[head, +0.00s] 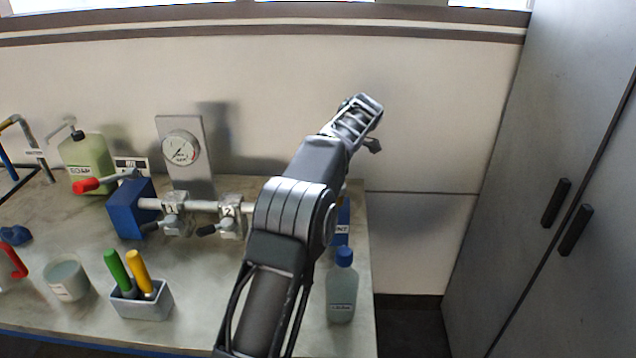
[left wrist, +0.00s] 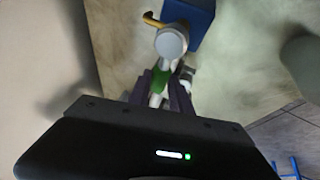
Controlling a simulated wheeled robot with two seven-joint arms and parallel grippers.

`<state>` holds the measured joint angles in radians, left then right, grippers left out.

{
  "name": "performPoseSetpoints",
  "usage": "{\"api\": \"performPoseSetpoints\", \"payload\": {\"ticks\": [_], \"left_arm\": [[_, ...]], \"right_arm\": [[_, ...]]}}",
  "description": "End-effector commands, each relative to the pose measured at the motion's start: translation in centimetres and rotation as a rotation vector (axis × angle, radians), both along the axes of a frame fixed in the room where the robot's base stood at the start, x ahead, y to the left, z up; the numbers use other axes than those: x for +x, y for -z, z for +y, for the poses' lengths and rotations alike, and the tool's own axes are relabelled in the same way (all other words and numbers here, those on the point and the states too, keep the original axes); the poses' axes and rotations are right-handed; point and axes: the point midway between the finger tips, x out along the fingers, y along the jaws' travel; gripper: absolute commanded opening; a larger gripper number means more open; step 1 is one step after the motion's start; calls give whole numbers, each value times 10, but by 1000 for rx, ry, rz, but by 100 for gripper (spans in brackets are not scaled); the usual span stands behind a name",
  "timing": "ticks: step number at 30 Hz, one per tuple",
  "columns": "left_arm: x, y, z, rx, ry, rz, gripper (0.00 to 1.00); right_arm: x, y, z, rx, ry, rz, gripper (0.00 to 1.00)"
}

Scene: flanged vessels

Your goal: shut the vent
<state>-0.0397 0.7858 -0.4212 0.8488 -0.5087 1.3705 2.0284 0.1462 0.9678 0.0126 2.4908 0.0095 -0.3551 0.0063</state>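A blue post with a partly hidden label ending in "NT" (head: 342,222) stands at the table's right end, mostly behind my left arm. In the left wrist view I see a blue block (left wrist: 188,18), a pale round fitting (left wrist: 171,43) with an orange-yellow lever (left wrist: 153,20), and a green part (left wrist: 160,77) below it. The dark fingers of my left gripper (left wrist: 160,92) stand on both sides of the green part. I cannot tell whether they press on it. In the head view the arm hides the fingertips and the vent's valve. My right gripper is not in view.
Valves 1 (head: 172,212) and 2 (head: 231,215) sit on a pipe from a blue block (head: 131,210), left of my arm. A gauge panel (head: 186,153) stands behind. A blue-capped bottle (head: 342,290) stands at the front right. Grey cabinets (head: 535,180) are at right.

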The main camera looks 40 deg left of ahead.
Motion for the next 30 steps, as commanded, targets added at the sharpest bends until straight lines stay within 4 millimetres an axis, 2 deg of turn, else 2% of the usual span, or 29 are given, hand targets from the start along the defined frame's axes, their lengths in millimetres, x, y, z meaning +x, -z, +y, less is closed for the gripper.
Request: {"api": "performPoseSetpoints", "payload": {"ticks": [1, 7, 17, 23, 25, 30], "left_arm": [[0, 1, -1, -2, 1, 2, 29], [0, 1, 0, -1, 2, 2, 45], [0, -3, -1, 1, 4, 2, 45], [1, -26, -12, 1, 5, -1, 45], [1, -41, -18, 3, 6, 1, 45], [1, -62, -29, 1, 4, 3, 45]], "right_arm": [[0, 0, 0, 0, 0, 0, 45], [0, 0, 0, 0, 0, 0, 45], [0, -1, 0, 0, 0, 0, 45], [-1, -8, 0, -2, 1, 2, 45], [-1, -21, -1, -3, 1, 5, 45], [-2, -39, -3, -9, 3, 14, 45]]}}
